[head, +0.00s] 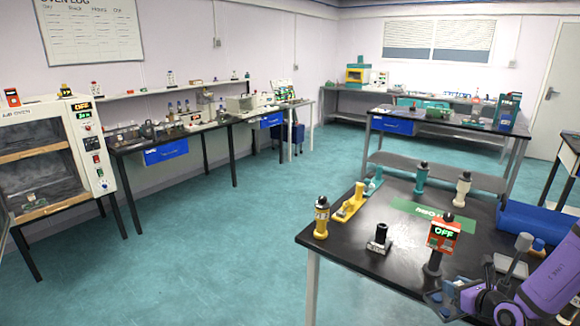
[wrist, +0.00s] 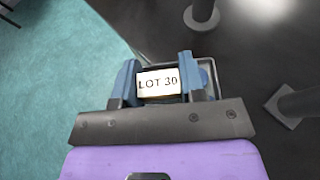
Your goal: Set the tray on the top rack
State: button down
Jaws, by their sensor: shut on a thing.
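My gripper (wrist: 160,84) is shut on a small dark tray (wrist: 153,68) with a white label reading "LOT 30". The tray lies between the blue fingers, and the gripper hides part of it. In the head view my gripper (head: 468,298) is at the bottom right, by the front edge of the black table, and the tray there is small and hard to make out. The oven (head: 75,118) stands far off at the left, its display reading OFF. Its top rack (head: 32,152) looks bare. A small item sits on its lower rack (head: 48,209).
The black table (head: 345,255) holds several stamp-like tools, a dark cylinder on a base (head: 379,240), an orange unit reading OFF (head: 443,234) and a blue bin (head: 535,222). Open teal floor (head: 220,240) lies between table and oven. A long bench (head: 215,128) lines the wall.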

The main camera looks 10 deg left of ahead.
aim_at(45, 144)
jog(key=i+j+u, duration=0.45)
jog(key=i+j, duration=0.2)
jog(key=j, duration=0.3)
jog(key=i+j+u, duration=0.5)
jog(key=i+j, duration=0.2)
jog(key=i+j+u, duration=0.3)
jog(key=i+u, duration=0.15)
jog(key=i, duration=0.5)
jog(key=i+u, duration=0.45)
jog(key=i, duration=0.45)
jog(key=i+l+u, duration=0.25)
jog(key=i+u, duration=0.2)
jog(key=i, duration=0.45)
